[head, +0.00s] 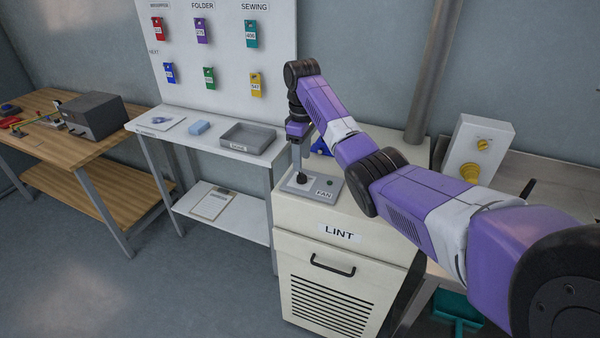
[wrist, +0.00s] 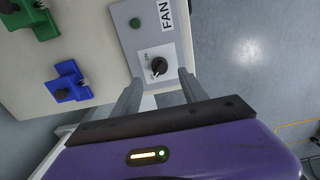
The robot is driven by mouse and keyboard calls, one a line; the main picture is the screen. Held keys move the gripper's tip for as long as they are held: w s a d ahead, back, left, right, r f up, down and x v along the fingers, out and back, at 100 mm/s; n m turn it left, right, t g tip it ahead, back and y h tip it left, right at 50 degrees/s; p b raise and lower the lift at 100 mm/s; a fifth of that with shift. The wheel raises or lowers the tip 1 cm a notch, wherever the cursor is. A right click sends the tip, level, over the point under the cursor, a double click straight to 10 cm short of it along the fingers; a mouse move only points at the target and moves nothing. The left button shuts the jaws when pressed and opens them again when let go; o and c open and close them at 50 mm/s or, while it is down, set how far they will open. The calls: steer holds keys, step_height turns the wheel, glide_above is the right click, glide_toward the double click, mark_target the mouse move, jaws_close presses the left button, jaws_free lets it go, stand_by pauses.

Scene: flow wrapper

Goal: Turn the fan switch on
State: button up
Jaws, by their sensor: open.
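The fan switch is a black rotary knob (wrist: 159,66) on a white plate of the grey FAN panel (head: 325,195), on top of the cream LINT cabinet (head: 340,237). In the head view the knob (head: 302,178) shows just under my gripper (head: 299,166). My gripper points down at the panel. In the wrist view my gripper (wrist: 160,78) is open, its two fingers on either side of the knob's line, with nothing between them that I can see held. Whether the fingers touch the knob, I cannot tell. The knob's pointer setting is too small to read surely.
A dark green button or lamp (wrist: 135,22) sits on the same panel. Blue (wrist: 68,86) and green (wrist: 30,18) fittings stand nearby on the cabinet top. A white table with a grey tray (head: 247,138) is to the left. A grey box with a yellow knob (head: 469,172) is to the right.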

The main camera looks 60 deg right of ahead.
mark_target(302, 173)
step_height(302, 173, down, 6)
steer(key=shift+f+p, duration=0.25)
steer(key=shift+p, duration=0.35)
jaws_close()
